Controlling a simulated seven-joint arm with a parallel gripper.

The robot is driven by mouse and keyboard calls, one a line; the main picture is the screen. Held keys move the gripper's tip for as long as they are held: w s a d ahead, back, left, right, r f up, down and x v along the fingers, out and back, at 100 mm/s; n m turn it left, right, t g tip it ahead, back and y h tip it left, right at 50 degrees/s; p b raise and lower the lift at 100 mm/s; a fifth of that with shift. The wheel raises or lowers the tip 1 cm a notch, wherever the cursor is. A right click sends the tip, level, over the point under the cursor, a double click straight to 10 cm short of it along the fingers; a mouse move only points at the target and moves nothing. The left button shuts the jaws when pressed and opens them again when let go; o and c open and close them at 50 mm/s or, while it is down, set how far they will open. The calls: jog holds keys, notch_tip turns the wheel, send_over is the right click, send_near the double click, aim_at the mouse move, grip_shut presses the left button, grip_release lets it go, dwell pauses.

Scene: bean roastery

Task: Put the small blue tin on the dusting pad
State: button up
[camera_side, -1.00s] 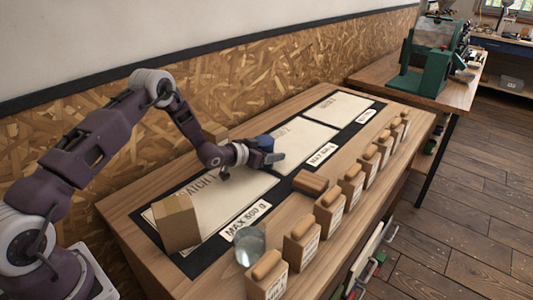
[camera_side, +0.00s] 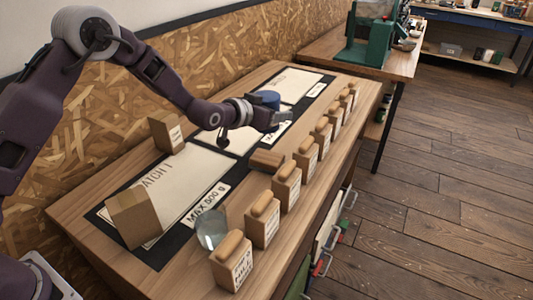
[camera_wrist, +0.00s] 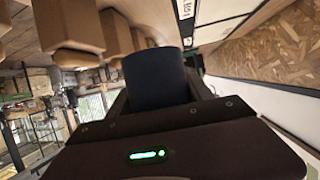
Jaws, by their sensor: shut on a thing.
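The small blue tin (camera_side: 266,99) is held by my gripper (camera_side: 272,115), which is shut on it. The tin looks upright, above the middle part of the long board; I cannot tell its exact height. In the wrist view the tin (camera_wrist: 155,78) looks dark and fills the space between the fingers. Three pale panels lie in a black frame on the bench: the near one (camera_side: 190,170), the middle one, partly hidden by my arm, and the far one (camera_side: 292,84). I cannot tell which surface is the dusting pad.
A row of wooden blocks with rounded tops (camera_side: 287,186) lines the bench's front edge. A flat wooden block (camera_side: 266,160) lies behind it.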

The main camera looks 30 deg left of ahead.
aim_at(273, 152)
notch_tip(273, 152, down, 10)
jog(key=shift+d+r, duration=0.1)
jog(key=shift+r, duration=0.1)
jog(key=shift+f, duration=0.15)
jog(key=o, duration=1.5)
